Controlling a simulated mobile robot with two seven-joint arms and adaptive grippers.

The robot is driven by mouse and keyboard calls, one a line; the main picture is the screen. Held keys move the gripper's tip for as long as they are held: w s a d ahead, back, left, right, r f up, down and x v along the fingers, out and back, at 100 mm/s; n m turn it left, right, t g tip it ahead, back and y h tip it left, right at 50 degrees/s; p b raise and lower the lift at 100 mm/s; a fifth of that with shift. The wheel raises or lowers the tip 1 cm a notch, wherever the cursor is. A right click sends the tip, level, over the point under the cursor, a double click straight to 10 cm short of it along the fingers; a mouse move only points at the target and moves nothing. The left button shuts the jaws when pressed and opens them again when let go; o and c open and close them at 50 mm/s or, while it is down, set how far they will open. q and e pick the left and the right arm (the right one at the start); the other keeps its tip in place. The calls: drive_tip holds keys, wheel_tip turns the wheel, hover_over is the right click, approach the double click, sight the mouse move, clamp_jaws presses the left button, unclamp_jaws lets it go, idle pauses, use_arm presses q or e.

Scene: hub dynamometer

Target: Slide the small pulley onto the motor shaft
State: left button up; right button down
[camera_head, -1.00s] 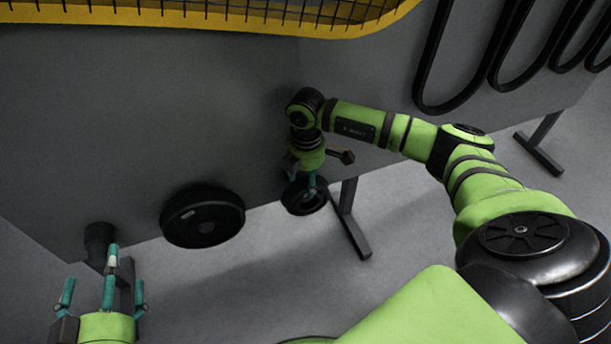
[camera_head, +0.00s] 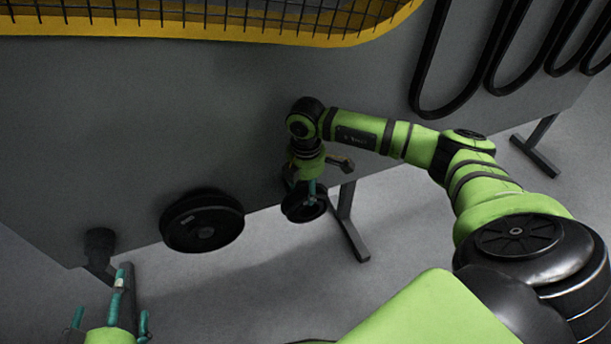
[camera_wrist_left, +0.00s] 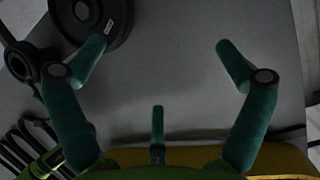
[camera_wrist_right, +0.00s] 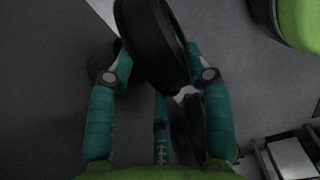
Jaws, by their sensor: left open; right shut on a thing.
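The small pulley (camera_head: 304,205) is a black grooved wheel at the lower edge of the grey panel. My right gripper (camera_head: 311,184) is shut on it from above. In the right wrist view the pulley (camera_wrist_right: 152,40) sits tilted between the teal fingers and fills the upper middle. A small light part (camera_wrist_right: 186,92) shows just below it; I cannot tell whether it is the motor shaft. No motor shaft is clear in the head view. My left gripper (camera_head: 112,303) is open and empty at the lower left. The left wrist view shows its fingers apart (camera_wrist_left: 161,45).
A large black wheel (camera_head: 203,220) is at the panel's (camera_head: 170,110) lower edge, left of the small pulley. A black cylinder (camera_head: 100,243) juts out further left. Black belts (camera_head: 450,60) hang at upper right. A yellow mesh guard (camera_head: 250,28) runs along the top.

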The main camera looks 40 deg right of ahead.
drive_tip(key=shift+s+a+p, duration=0.1)
drive_tip(key=shift+s+p, duration=0.2)
drive_tip(key=shift+s, duration=0.1)
drive_tip(key=shift+s+a+p, duration=0.1)
drive_tip(key=shift+s+p, duration=0.25)
drive_tip(key=shift+s, duration=0.1)
use_arm(q)
drive_tip(key=s+a+f+g+y+p, duration=0.1)
drive_tip(key=s+a+f+g, duration=0.2)
drive_tip(key=s+f+g, duration=0.2)
drive_tip(key=s+a+f+n+g+y+p, duration=0.1)
drive_tip(key=s+a+f+g+p, duration=0.1)
drive_tip(key=s+f+g, duration=0.3)
drive_tip(key=shift+s+a+f+y, duration=0.45)
drive_tip(key=shift+s+f, duration=0.7)
drive_tip(key=shift+f, duration=1.05)
use_arm(e)
drive_tip(key=shift+s+a, duration=0.2)
drive_tip(key=shift+s, duration=0.6)
drive_tip(key=shift+s+a, duration=0.2)
drive_tip(key=shift+s, duration=0.55)
drive_tip(key=shift+s+a, duration=0.2)
drive_tip(key=shift+s, duration=0.6)
use_arm(q)
drive_tip(key=shift+r+p, duration=1.6)
drive_tip(key=shift+p, duration=0.05)
use_arm(e)
drive_tip(key=s+a, duration=0.1)
drive_tip(key=s, duration=0.5)
drive_tip(key=shift+a, duration=0.2)
